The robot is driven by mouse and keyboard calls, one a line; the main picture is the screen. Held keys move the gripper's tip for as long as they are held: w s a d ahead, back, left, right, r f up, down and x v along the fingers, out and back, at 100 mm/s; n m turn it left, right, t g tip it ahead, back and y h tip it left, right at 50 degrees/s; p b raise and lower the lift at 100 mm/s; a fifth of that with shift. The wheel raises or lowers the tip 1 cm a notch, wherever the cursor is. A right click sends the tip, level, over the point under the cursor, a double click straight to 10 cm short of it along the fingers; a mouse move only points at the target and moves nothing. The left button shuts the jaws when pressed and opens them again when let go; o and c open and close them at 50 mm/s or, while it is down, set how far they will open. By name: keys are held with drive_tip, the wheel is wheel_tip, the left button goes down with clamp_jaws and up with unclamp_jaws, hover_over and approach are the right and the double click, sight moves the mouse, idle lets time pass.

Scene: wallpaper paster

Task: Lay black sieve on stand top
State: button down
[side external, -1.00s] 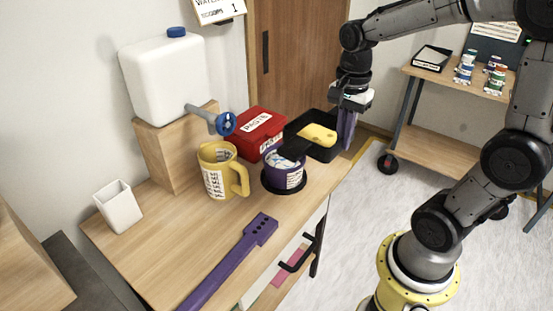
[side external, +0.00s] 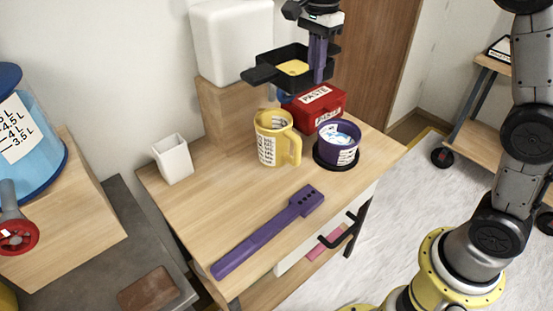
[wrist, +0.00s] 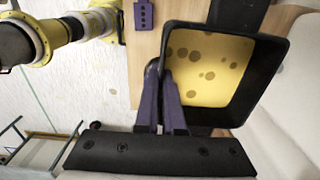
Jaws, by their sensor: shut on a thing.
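The black sieve (side external: 262,75) is a square, pan-like thing with a black handle pointing left in the side view. A yellow spotted, sponge-like piece (side external: 293,68) lies in it. My gripper (side external: 318,80) has purple fingers and is shut on the sieve's wall, holding it in the air above the red paste box. In the wrist view the fingers (wrist: 160,72) meet at the sieve's left edge, and its right wall (wrist: 280,70) shows. A wooden stand (side external: 225,115) under the white tank is on the table, partly behind the sieve. Another wooden stand (side external: 75,215) is at left.
The white tank (side external: 230,40) stands close behind the sieve. The red paste box (side external: 322,108), yellow mug (side external: 270,140), purple pot (side external: 338,142), white cup (side external: 172,160) and purple bar (side external: 265,235) are on the wooden table (side external: 215,205). A blue container (side external: 30,140) occupies the left stand.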

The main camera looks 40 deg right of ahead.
sight(261, 72)
drive_tip(key=w+a, duration=0.2)
drive_tip(key=a, duration=0.1)
drive_tip(key=w+a, duration=0.2)
drive_tip(key=a, duration=0.1)
drive_tip(key=w+a+f, duration=0.1)
drive_tip(key=w+a, duration=0.1)
drive_tip(key=a, duration=0.1)
drive_tip(key=shift+a, duration=0.35)
drive_tip(key=w+a+f, duration=0.2)
drive_tip(key=a, duration=0.8)
drive_tip(key=shift+w+f, duration=0.1)
drive_tip(key=shift+f, duration=13.6)
drive_tip(key=shift+f, duration=0.1)
drive_tip(key=c, duration=1)
unclamp_jaws()
